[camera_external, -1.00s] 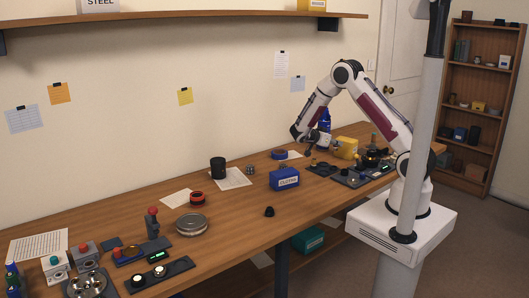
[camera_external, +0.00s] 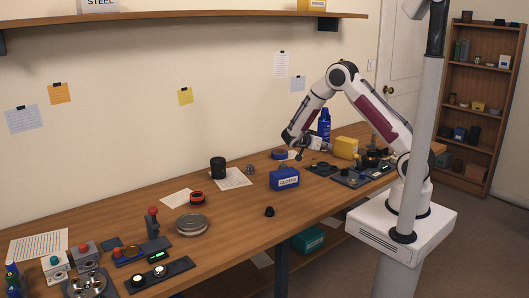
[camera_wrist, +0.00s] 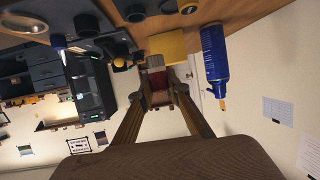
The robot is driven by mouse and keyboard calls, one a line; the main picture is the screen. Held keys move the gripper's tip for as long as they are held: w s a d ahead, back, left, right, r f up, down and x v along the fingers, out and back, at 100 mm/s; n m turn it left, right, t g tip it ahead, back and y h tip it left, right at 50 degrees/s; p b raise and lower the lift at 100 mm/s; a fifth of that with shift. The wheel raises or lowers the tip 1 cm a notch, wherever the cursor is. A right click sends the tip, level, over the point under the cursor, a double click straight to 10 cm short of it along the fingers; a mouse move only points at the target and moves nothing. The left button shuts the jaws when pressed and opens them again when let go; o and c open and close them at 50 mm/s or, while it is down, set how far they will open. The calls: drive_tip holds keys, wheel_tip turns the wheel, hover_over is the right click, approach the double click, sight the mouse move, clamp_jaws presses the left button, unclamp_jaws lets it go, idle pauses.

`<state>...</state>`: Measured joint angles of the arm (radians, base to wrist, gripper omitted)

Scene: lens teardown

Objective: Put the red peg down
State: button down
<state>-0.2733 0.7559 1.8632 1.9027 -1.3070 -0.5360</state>
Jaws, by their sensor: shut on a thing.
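My gripper (camera_wrist: 164,92) is shut on the red peg (camera_wrist: 156,80), which shows as a small dark red piece between the fingertips in the wrist view. The fingers partly hide it, and its lower end cannot be made out. In the external view my gripper (camera_external: 300,155) hangs over the far part of the bench, left of the blue bottle (camera_external: 324,124) and the yellow bin (camera_external: 346,147). The peg is too small to make out there. I cannot tell whether it touches anything.
The wooden bench (camera_external: 235,215) has clear patches towards its front. A blue labelled bin (camera_external: 284,179) stands in front of my gripper. A blue ring (camera_external: 279,154) lies to its left. Dark fixtures (camera_external: 350,179) stand to its right. The wrist view shows the bottle (camera_wrist: 214,65) close by.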

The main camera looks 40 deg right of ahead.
drive_tip(key=w+a+n+t+y, duration=0.4)
drive_tip(key=a+n, duration=0.1)
drive_tip(key=a, duration=1.2)
drive_tip(key=w+a+n+t+y, duration=0.3)
drive_tip(key=a+n+t+y, duration=0.1)
drive_tip(key=a, duration=1.4)
drive_tip(key=w+a+n+t+y, duration=0.3)
drive_tip(key=a+n, duration=0.4)
drive_tip(key=a, duration=1)
drive_tip(key=shift+w+a+r+n+t+y, duration=0.2)
drive_tip(key=shift+w+n+t+y, duration=0.15)
drive_tip(key=shift+w+y, duration=0.65)
drive_tip(key=shift+s+f, duration=0.2)
drive_tip(key=shift+f, duration=3)
drive_tip(key=shift+f, duration=1.85)
drive_tip(key=shift+f, duration=0.15)
drive_tip(key=c, duration=1.9)
unclamp_jaws()
